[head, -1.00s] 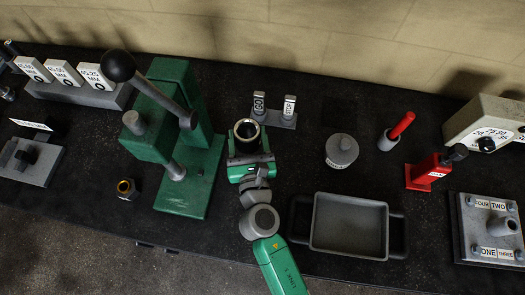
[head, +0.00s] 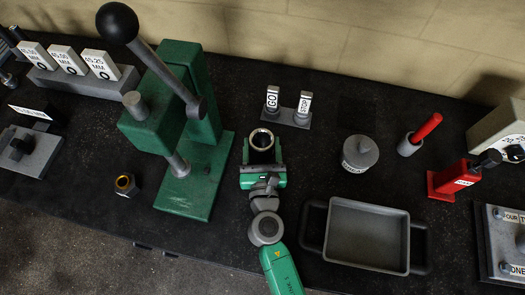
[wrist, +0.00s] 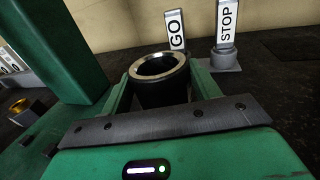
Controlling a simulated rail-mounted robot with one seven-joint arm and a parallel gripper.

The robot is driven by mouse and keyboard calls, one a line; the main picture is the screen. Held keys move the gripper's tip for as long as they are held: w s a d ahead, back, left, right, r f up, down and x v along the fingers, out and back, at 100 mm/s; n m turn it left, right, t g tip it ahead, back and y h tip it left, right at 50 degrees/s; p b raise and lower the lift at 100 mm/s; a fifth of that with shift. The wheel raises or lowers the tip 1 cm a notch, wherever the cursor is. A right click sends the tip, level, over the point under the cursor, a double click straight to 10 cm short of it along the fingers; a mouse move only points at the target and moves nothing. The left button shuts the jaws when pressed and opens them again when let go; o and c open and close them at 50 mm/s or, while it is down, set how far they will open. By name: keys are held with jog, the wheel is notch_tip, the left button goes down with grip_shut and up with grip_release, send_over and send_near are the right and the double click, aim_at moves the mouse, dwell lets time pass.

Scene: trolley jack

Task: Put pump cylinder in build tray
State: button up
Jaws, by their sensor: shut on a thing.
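The pump cylinder (head: 261,140) is a dark hollow tube with a bright metal rim, upright in my gripper (head: 262,158). My gripper is shut on it, with one finger on each side. The cylinder also shows in the wrist view (wrist: 160,82), its open top facing up. Its lower end is hidden by my gripper, so I cannot tell whether it touches the bench. The build tray (head: 367,235) is a grey, empty rectangular tray with dark handles, to the right of my gripper and nearer the bench's front edge.
A green press (head: 185,140) with a ball-ended lever stands close on the left. GO and STOP blocks (head: 287,115) stand just behind my gripper. A grey lidded pot (head: 360,153) and a red tool (head: 455,178) stand to the right. Bench between gripper and tray is clear.

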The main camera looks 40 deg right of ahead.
jog(key=shift+f, duration=0.75)
jog(key=shift+r, duration=0.2)
jog(key=shift+f, duration=0.2)
jog(key=o, duration=1.6)
jog(key=shift+s+a+r, duration=0.1)
jog(key=b+v, duration=0.1)
jog(key=v, duration=1)
jog(key=shift+o, duration=0.4)
jog(key=shift+s+a, duration=0.2)
jog(key=shift+s, duration=0.1)
